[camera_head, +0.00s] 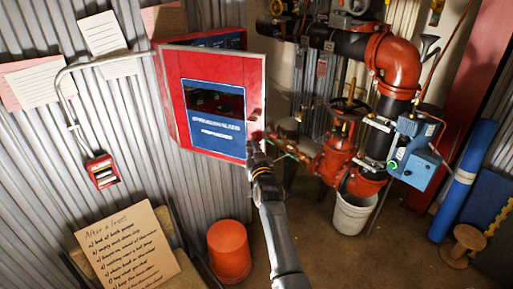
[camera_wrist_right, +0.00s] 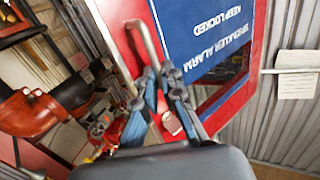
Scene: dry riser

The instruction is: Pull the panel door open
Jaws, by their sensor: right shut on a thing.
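The panel door (camera_head: 174,107) is red with a blue sign, on a red box (camera_head: 232,33) at the corrugated wall. The door stands at an angle, with part of the box showing above its top edge; it looks ajar, but how far I cannot tell. My right gripper (camera_head: 256,150) is at the door's lower right edge. In the right wrist view, its fingers (camera_wrist_right: 163,80) are shut at the lower end of a metal bar handle (camera_wrist_right: 148,43) on the red door (camera_wrist_right: 178,50). The fingers partly hide the grip. My left gripper is not in view.
Red pipes (camera_head: 393,62) and a valve (camera_head: 338,155) stand to the right, above a white bucket (camera_head: 352,214). An orange bucket (camera_head: 229,252) is on the floor below the door. A handwritten board (camera_head: 125,255) leans at lower left. Floor between the buckets looks clear.

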